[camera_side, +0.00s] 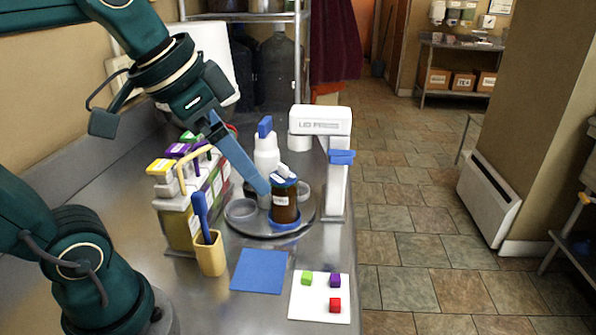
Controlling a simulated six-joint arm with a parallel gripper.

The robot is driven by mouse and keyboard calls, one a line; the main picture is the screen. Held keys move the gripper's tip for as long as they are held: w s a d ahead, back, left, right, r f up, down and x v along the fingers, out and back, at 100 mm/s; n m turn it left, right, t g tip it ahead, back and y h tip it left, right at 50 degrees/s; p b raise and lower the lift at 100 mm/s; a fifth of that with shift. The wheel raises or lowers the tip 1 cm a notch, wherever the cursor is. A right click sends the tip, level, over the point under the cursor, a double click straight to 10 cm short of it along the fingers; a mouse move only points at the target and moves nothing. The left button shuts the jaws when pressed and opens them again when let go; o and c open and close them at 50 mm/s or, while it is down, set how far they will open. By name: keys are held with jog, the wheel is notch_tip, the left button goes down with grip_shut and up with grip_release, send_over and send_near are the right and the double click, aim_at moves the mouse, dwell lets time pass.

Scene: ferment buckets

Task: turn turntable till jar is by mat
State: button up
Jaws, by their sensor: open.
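The round grey turntable (247,228) lies on the steel counter. A brown jar (284,212) with a pale label and a blue top stands upright near its front right edge, with a blue ring around its base. The flat blue mat (259,271) lies on the counter in front of the turntable, a short gap from its rim. My gripper (268,188) reaches down from the upper left, open, with its long blue finger ending at the jar's upper left side. I cannot tell whether it touches the jar.
A white bottle (266,157) and a clear dish (241,210) are on the turntable. A bottle rack (180,224) and yellow cup (211,257) stand left. A white press (335,190) stands right. A white card (307,307) with small cubes lies in front.

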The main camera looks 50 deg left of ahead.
jog(key=s+f+n, duration=0.1)
jog(key=s+f, duration=0.3)
jog(key=f, duration=0.3)
jog(key=shift+s+d+n, duration=0.25)
jog(key=shift+s+n, duration=0.15)
